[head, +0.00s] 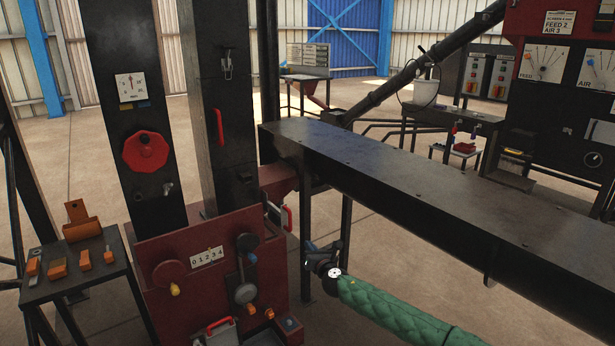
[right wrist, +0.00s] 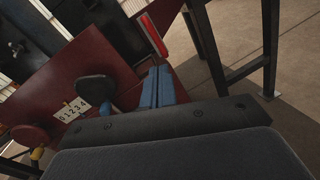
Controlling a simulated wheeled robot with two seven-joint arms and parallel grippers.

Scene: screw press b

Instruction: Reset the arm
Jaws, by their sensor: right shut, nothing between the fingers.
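My right arm, in a green quilted sleeve (head: 395,310), comes in from the lower right in the head view. Its gripper (head: 315,250) is in the air to the right of the red press base (head: 170,250), beneath the long dark beam. In the right wrist view, the blue fingers (right wrist: 157,82) are together with nothing between them. They point toward the press front and the red handle (right wrist: 153,36), which also shows in the head view (head: 287,217). I cannot tell the exact gap from fingers to press. My left gripper is not in view.
The dark beam (head: 400,185) runs above my right arm. A small table (head: 62,283) with orange tools stands at left. A control panel (head: 565,90) is at right. Floor shows beneath the beam.

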